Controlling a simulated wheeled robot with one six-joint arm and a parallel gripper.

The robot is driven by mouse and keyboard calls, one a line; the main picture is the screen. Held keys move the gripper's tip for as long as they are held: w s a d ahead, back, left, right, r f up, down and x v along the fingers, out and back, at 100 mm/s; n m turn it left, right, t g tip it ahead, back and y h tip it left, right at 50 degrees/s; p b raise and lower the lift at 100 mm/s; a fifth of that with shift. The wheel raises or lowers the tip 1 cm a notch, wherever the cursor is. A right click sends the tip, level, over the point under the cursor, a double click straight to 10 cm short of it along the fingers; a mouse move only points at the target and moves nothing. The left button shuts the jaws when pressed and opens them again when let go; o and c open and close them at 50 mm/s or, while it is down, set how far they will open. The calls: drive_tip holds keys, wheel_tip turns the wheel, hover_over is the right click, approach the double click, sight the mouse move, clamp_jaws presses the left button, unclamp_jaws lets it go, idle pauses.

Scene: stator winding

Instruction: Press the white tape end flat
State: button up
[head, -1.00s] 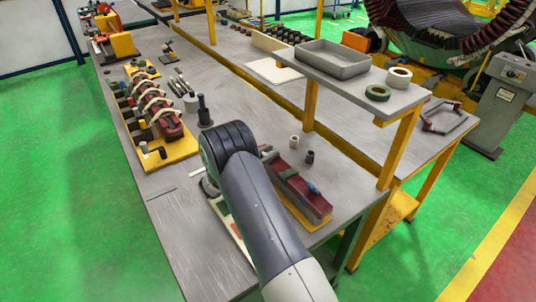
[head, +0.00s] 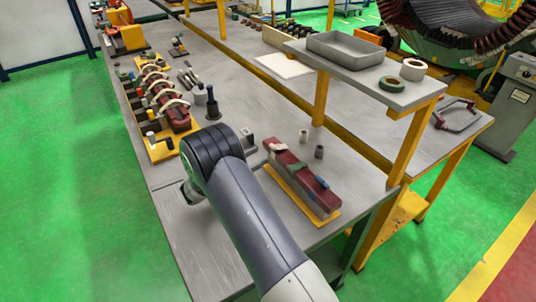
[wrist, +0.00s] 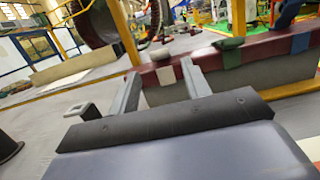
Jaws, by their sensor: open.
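A dark red wrapped bar (head: 296,172) with white, green and blue tape bands lies on a yellow base plate (head: 325,218). The white tape (head: 279,147) is at the bar's far left end. In the wrist view, a white patch (wrist: 166,76) is on the bar's side and a pale raised piece (wrist: 160,53) is on top. Whether that raised piece is the loose tape end is unclear. My gripper (wrist: 159,68) is open and empty, its fingers on either side of the white patch in the picture. Contact with the bar cannot be told. My arm partly hides the gripper in the head view.
A second yellow plate (head: 160,153) holds a red coil with white ties at the left. Two small cylinders (head: 303,135) (head: 319,152) stand behind the bar. A raised grey shelf (head: 400,98) bears a tray and tape rolls. The bench front is clear.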

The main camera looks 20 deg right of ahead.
drive_tip(key=v, duration=0.2)
drive_tip(key=shift+a, duration=0.3)
